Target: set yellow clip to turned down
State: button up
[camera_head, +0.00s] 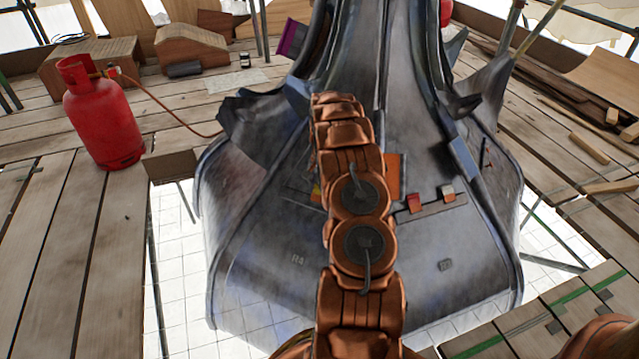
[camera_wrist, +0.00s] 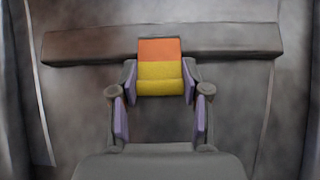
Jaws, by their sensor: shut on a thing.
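The yellow clip (camera_wrist: 160,78) is in the middle of the wrist view, with an orange upper part and a yellow lower part. It sits on a brown horizontal bar (camera_wrist: 85,46), its yellow part hanging below the bar's lower edge. My gripper (camera_wrist: 160,84) has its purple-padded fingers closed on the clip's left and right sides. In the head view my copper arm hides the gripper.
A red gas bottle (camera_head: 100,115) with a hose stands left. Open gaps separate the spire from the plank deck (camera_head: 60,230).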

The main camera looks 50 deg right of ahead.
jog(key=shift+w+f+y+p, duration=0.15)
jog(key=shift+w+y+p, duration=0.1)
jog(key=shift+y+p, duration=0.05)
jog(key=o, duration=1)
jog(key=shift+o, duration=0.7)
jog(key=shift+s, duration=0.2)
jog(key=shift+d, duration=0.1)
notch_tip(320, 180, up, 12)
jog(key=d, duration=0.2)
jog(key=shift+w+f, duration=0.15)
jog(key=shift+w, duration=0.15)
